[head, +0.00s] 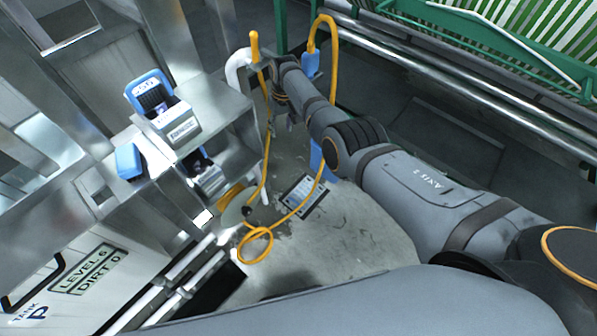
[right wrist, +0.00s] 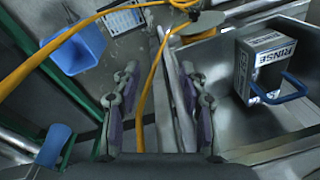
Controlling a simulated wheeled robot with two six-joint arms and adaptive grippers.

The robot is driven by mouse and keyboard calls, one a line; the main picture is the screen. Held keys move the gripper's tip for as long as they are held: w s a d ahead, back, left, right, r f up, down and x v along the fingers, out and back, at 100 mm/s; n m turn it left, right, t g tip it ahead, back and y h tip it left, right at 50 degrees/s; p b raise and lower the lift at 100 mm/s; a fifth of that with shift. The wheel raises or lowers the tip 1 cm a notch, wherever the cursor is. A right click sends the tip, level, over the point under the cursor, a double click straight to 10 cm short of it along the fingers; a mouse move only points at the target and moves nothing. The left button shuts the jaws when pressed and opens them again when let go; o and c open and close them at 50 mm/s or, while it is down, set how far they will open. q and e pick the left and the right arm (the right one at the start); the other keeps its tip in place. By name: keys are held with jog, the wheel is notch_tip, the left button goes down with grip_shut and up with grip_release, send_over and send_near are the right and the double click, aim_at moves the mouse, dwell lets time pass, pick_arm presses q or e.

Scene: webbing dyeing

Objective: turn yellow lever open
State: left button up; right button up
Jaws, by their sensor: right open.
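The yellow lever (head: 254,47) stands upright at the top of the head view, beside a white curved pipe (head: 236,68). My right gripper (head: 281,108) is just right of and below it in that view, partly hidden by my own arm. In the right wrist view my right gripper (right wrist: 160,98) is open. A yellow strip (right wrist: 149,88) and a grey bar pass between or behind its fingers, with no clear contact. I cannot tell whether that strip is the lever or the hose. My left gripper is out of view.
A yellow hose (head: 257,246) loops down to the floor. A blue bucket (right wrist: 76,49) stands near a floor sign (head: 303,196). A RINSE box (right wrist: 265,66) with a blue handle sits on the metal bench at right in the wrist view. Green railing (head: 490,45) runs behind.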

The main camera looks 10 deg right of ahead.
jog(key=s+d+f, duration=0.2)
jog(key=s+f, duration=0.2)
jog(key=f, duration=0.3)
jog(key=s+d+f+m, duration=0.1)
jog(key=s+f, duration=0.2)
jog(key=f, duration=0.5)
jog(key=shift+s+d+f, duration=0.3)
jog(key=shift+s+d, duration=0.05)
jog(key=shift+d, duration=0.05)
